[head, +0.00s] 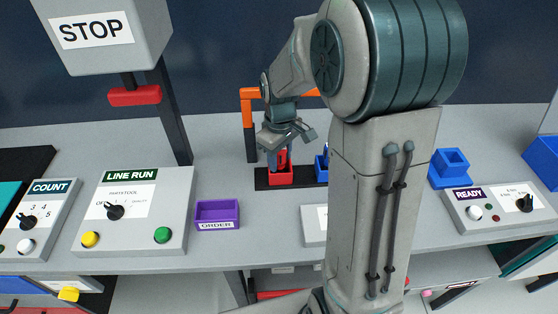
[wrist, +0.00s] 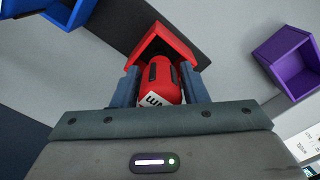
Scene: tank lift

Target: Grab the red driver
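The red driver (wrist: 160,82) stands in a red holder (wrist: 155,40) on the bench; its handle has dark patches and a white label with dark lettering. In the wrist view my gripper (wrist: 160,90) has one finger on each side of the handle. Both fingers look pressed against it with no clear gap, so it appears shut on the driver. In the head view my gripper (head: 280,152) reaches down over the red holder (head: 280,177) and hides part of the driver. The driver's lower end is hidden in the holder.
The holder sits on a black strip (head: 262,180) beside a blue holder (head: 321,168), partly behind my arm. An orange and black frame (head: 250,110) stands behind. A purple ORDER bin (head: 217,214) and the LINE RUN panel (head: 140,215) are to the left; a READY panel (head: 495,208) is right.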

